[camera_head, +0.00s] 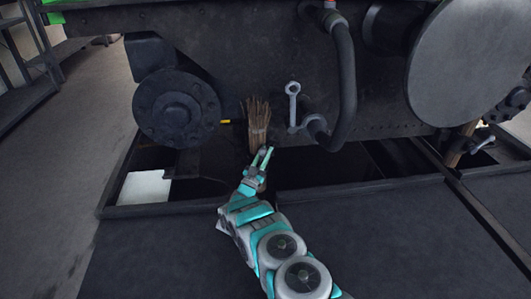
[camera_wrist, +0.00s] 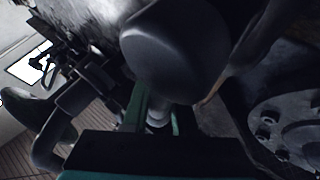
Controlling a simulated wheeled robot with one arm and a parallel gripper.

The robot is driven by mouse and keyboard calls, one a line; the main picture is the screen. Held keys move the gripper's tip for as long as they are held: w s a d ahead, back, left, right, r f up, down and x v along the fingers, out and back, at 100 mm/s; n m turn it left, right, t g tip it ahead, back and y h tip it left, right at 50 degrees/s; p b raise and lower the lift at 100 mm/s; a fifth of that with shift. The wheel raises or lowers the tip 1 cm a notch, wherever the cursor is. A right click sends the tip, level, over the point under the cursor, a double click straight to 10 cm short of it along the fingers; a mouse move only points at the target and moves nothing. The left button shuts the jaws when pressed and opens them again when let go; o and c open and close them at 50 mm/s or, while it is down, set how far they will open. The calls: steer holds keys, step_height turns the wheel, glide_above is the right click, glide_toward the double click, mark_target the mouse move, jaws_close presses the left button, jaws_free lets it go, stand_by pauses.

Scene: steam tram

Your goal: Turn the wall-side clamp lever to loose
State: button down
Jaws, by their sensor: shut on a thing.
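My gripper (camera_head: 262,157) is low in front of the tram's end, just below a brown bristly bundle (camera_head: 257,118). In the wrist view, my green fingers (camera_wrist: 157,117) are closed around a small pale grey rounded piece (camera_wrist: 156,114), under a large dark rounded cylinder (camera_wrist: 175,45). I cannot tell whether this piece is the wall-side clamp lever; my gripper hides that spot in the head view. A light grey lever-like part (camera_head: 293,103) with a ringed top hangs upright right of the bundle.
A dark round buffer (camera_head: 176,108) stands left and a large grey disc (camera_head: 467,62) right. A black hose (camera_head: 345,85) curves down near the lever-like part. A white block (camera_head: 145,187) lies in the pit's left corner. The walkway at left is clear.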

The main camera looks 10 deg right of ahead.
steer(key=c, duration=0.7)
jaws_free()
